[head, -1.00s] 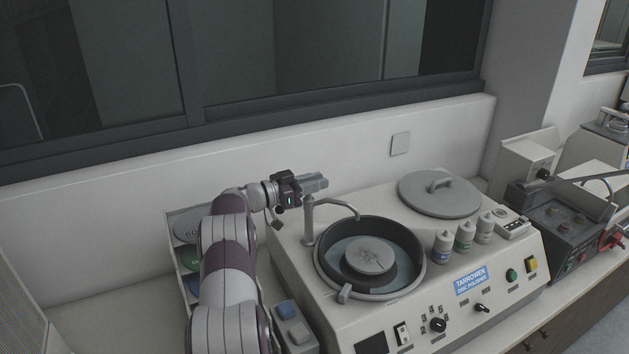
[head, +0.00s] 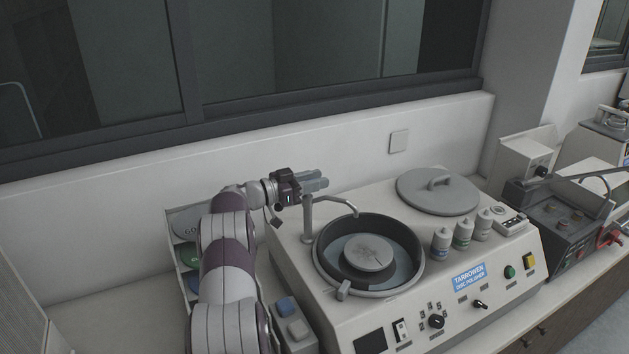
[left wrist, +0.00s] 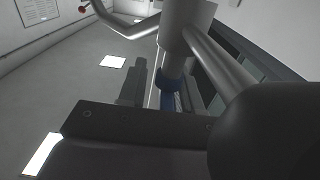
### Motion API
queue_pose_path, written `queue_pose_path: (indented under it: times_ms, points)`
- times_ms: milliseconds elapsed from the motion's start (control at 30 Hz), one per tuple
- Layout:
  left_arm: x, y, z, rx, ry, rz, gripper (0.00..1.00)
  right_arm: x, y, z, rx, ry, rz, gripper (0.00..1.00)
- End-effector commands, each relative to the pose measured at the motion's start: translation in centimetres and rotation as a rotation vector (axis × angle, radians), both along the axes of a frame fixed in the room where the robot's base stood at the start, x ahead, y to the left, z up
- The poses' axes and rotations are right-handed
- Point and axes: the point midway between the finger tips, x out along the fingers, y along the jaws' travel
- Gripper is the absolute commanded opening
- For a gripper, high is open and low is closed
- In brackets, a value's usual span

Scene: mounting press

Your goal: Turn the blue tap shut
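The blue tap (left wrist: 170,84) shows in the left wrist view as a blue collar and lever on the grey upright spout post (left wrist: 186,35). In the head view the post (head: 308,222) stands at the left of the polisher bowl, and no blue part can be made out there. My left gripper (head: 326,180) is just behind and above the post top, fingers pointing right. The fingers look apart; in the wrist view one finger (left wrist: 132,84) is left of the blue part, with a gap between them. The other finger is mostly hidden. My right gripper is out of view.
The disc polisher (head: 400,310) has an open bowl (head: 410,270), a grey lid (head: 438,192) and several bottles (head: 463,235) on top. A rack of discs (head: 187,255) stands left, beside my arm. A wall with a window (head: 330,60) is close behind.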

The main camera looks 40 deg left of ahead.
Motion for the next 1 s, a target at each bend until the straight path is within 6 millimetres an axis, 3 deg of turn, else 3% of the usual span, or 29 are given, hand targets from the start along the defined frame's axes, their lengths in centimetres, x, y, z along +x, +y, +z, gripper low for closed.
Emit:
queue_pose_path:
  times_ms: [267,367,500,800,1000]
  points:
    - [0.0,0.1,-0.1,-0.002,0.005,0.003,0.37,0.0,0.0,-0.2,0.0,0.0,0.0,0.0]
    - [-0.1,0.0,0.8,0.0,0.001,0.003,0.37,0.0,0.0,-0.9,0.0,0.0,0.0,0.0]
    - [-0.2,-0.3,3.7,0.007,-0.004,0.002,0.37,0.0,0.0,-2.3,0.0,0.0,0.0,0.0]
    - [0.7,-7.4,8.0,0.004,-0.002,-0.002,0.37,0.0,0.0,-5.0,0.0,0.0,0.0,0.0]
    - [1.2,-10.7,10.3,0.003,-0.003,0.0,0.37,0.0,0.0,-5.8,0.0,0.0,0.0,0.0]
